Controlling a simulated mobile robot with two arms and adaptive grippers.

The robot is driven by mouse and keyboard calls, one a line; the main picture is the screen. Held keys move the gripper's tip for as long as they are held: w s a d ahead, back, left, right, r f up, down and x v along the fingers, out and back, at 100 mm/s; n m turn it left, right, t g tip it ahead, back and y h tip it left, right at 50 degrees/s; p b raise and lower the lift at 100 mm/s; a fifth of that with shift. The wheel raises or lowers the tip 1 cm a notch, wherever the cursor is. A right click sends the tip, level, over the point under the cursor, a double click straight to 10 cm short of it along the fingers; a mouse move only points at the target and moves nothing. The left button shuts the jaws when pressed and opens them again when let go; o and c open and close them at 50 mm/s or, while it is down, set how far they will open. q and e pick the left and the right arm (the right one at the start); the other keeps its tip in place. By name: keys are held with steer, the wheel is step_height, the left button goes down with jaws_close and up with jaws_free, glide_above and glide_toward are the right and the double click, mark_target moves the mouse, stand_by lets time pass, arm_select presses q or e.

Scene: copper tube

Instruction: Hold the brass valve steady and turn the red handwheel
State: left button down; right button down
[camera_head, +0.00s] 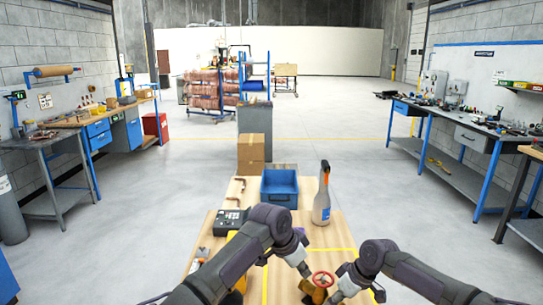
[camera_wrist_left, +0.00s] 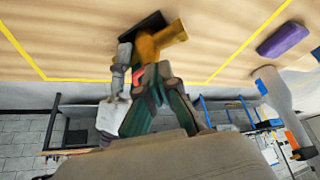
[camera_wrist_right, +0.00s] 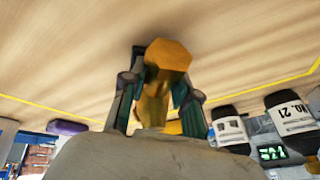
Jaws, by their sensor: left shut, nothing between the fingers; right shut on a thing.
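The brass valve (camera_head: 313,292) is near the front of the wooden table, with the red handwheel (camera_head: 323,279) facing up. My right gripper (camera_head: 342,282) is at the right side of the valve. In the right wrist view, the brass body (camera_wrist_right: 165,60) sits between the fingers of the shut right gripper (camera_wrist_right: 160,88). My left gripper (camera_head: 306,271) is shut and empty, close beside the handwheel's left edge. In the left wrist view, red of the handwheel (camera_wrist_left: 138,86) shows by the fingers, mostly hidden; I cannot tell whether they touch it.
A spray bottle (camera_head: 321,205) and a blue bin (camera_head: 279,197) stand farther back on the table. A cardboard box (camera_head: 251,150) is behind. A keypad device (camera_head: 229,222) sits left, with bent copper pieces (camera_head: 236,188) beyond it. A purple block (camera_wrist_left: 284,40) lies near the yellow tape.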

mark_target(323, 282)
arm_select(q)
steer(key=shift+f, duration=1.25)
steer(key=shift+d, duration=0.35)
steer(key=shift+s+d, duration=0.1)
steer(key=shift+s, duration=0.15)
steer(key=shift+s+d, duration=0.4)
steer(key=shift+s, duration=0.2)
steer(key=shift+s+d, duration=0.35)
steer(key=shift+s, duration=0.25)
steer(key=shift+s+d+r, duration=0.1)
steer(key=shift+d, duration=0.05)
